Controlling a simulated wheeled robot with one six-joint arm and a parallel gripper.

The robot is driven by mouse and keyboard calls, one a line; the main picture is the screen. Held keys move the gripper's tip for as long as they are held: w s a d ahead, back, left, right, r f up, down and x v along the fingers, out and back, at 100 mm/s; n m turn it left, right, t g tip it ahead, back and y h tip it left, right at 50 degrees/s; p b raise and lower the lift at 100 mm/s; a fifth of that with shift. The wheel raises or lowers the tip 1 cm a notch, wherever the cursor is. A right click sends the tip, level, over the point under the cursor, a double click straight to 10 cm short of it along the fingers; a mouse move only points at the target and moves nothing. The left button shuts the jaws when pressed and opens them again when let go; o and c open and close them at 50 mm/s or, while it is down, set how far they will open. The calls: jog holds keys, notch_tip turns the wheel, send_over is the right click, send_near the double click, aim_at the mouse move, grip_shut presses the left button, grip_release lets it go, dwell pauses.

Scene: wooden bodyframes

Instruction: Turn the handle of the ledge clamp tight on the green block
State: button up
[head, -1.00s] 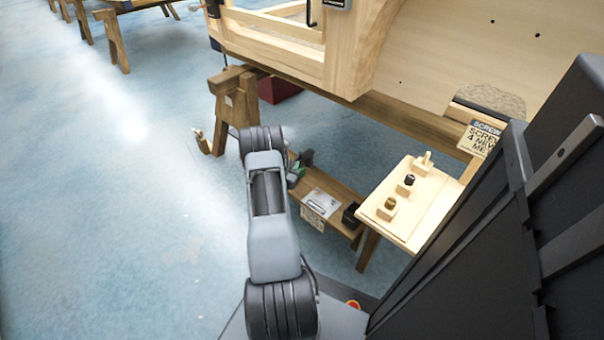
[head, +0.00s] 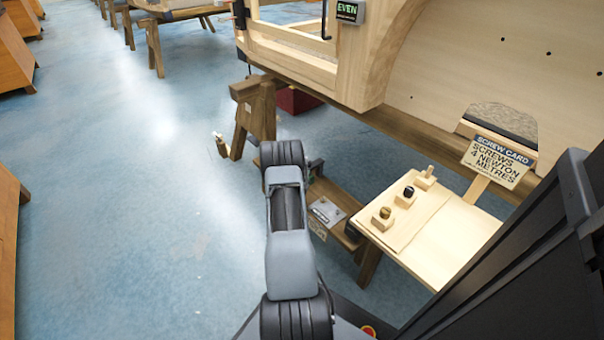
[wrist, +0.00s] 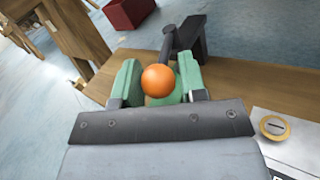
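An orange ball knob (wrist: 158,81) shows in the middle of the wrist view, in front of the dark clamp (wrist: 190,40) with its bar on the wooden ledge (wrist: 240,92). Green pieces (wrist: 127,83) stand on both sides of the ball and behind it; I cannot tell which are the green block and which might be my finger pads. My gripper (wrist: 158,100) is right at the ball, its dark plate across the lower wrist view. Whether it grips the ball is unclear. In the head view my arm hides the gripper; a dark bit of the clamp (head: 316,166) shows beside it.
A grey plate (head: 326,212) lies on the ledge. A pale table (head: 440,225) with several small knobbed blocks and a screw card (head: 498,160) stands right. A trestle (head: 255,115) and a red box (head: 295,99) are behind. Blue floor is free at left.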

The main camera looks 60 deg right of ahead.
jog(key=o, duration=0.3)
jog(key=shift+o, duration=0.2)
jog(key=p+v, duration=0.4)
jog(key=v, duration=0.9)
jog(key=shift+s+a, duration=0.2)
jog(key=shift+a, duration=0.15)
